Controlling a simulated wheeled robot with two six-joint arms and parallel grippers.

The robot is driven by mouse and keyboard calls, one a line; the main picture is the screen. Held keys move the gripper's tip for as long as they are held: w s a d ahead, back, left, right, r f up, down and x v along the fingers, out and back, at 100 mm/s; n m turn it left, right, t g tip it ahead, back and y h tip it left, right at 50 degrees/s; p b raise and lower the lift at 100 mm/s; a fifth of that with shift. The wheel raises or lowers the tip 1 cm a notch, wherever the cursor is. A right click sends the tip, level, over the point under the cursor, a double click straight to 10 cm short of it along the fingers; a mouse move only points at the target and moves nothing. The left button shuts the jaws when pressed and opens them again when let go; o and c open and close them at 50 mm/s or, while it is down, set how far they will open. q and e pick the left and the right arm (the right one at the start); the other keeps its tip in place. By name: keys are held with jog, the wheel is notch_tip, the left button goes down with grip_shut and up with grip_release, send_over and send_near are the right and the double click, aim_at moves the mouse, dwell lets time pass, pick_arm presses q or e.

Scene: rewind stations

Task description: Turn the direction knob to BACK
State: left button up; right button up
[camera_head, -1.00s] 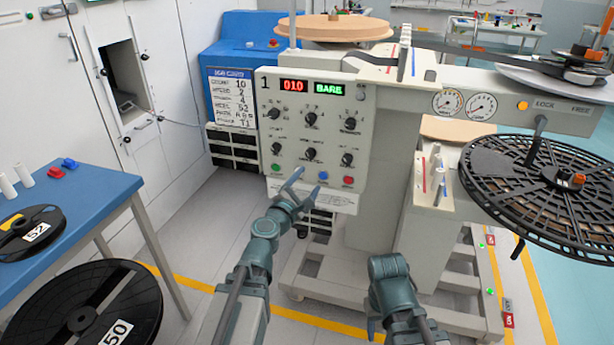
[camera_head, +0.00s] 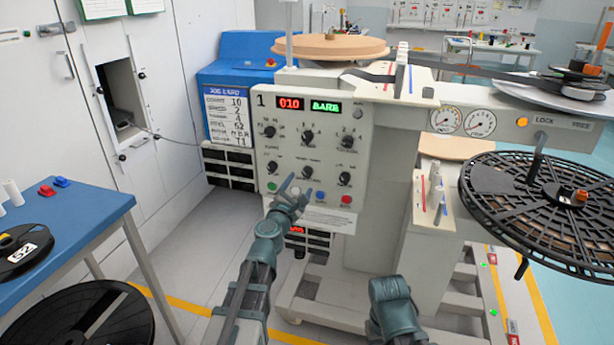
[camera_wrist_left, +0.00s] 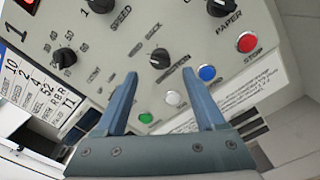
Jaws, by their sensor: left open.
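The direction knob (camera_head: 307,172) is the black middle knob in the lower row on the control panel. In the left wrist view the direction knob (camera_wrist_left: 160,60) sits above its DIRECTION label, with BACK printed above it. Where its pointer stands is too small to tell. My left gripper (camera_head: 297,186) is open and empty in front of the panel, just below the knob. In the left wrist view the left gripper (camera_wrist_left: 160,78) has its fingers apart, with the knob just beyond the gap between the tips.
A green button (camera_wrist_left: 146,117), white button (camera_wrist_left: 172,97), blue button (camera_wrist_left: 207,72) and red stop button (camera_wrist_left: 247,42) line the panel below the knobs. Other knobs surround the direction knob. A large black reel (camera_head: 530,205) stands at right, and a blue table (camera_head: 75,225) at left.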

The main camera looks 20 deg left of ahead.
aim_at(306, 175)
pick_arm(q)
jog(key=w, duration=0.6)
jog(key=shift+d, duration=0.15)
grip_shut()
